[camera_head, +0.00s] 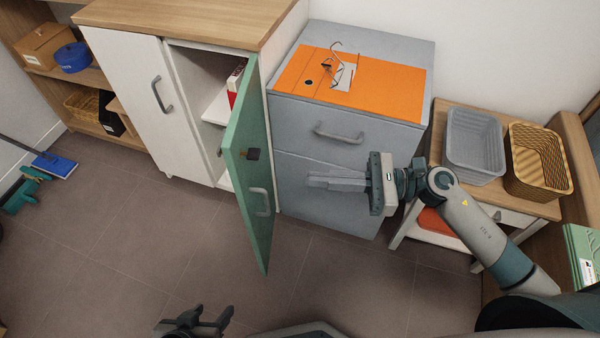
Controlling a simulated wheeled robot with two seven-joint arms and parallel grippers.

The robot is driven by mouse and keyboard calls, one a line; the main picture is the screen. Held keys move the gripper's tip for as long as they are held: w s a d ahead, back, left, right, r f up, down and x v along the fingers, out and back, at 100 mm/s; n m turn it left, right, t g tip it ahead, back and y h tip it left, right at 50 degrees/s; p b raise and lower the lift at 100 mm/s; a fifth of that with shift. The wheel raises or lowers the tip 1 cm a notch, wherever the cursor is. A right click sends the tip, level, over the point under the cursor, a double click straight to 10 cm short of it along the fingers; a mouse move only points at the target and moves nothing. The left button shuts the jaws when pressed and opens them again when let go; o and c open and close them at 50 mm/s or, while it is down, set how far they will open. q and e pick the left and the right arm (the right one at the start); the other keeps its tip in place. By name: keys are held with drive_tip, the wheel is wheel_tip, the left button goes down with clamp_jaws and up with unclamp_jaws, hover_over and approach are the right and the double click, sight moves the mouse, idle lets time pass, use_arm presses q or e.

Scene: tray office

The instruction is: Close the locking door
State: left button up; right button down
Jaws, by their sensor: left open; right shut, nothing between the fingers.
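The green door (251,190) of the white cabinet (190,130) stands wide open, swung out into the room. It has a grey handle (260,202) and a dark lock piece (252,154) on its face. My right gripper (312,180) is shut and empty, to the right of the door and apart from it, in front of the grey drawer unit. My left gripper (205,322) is open and empty at the bottom edge, below the door; only its end shows.
A grey drawer unit (350,190) with an orange mat (390,90) and glasses stands right of the cabinet. Books (235,85) show inside the cabinet. A small table (432,160) with baskets stands further right.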

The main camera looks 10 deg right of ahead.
drive_tip(key=p, duration=0.2)
approach(241, 174)
drive_tip(key=x, duration=0.5)
drive_tip(key=shift+w+a+r, duration=0.1)
drive_tip(key=shift+w+a, duration=0.05)
drive_tip(key=shift+a, duration=0.05)
drive_tip(key=shift+w+a, duration=0.1)
drive_tip(key=shift+a, duration=0.4)
use_arm(q)
drive_tip(key=a, duration=0.1)
drive_tip(key=s+a+g+y, duration=0.1)
drive_tip(key=a+g, duration=0.1)
drive_tip(key=shift+s+a+f, duration=0.1)
drive_tip(key=shift+s+a, duration=0.2)
drive_tip(key=shift+s, duration=0.05)
drive_tip(key=shift+s+p, duration=0.25)
drive_tip(key=shift+p, duration=0.05)
drive_tip(key=shift+s, duration=0.1)
use_arm(e)
drive_tip(key=shift+a, duration=0.1)
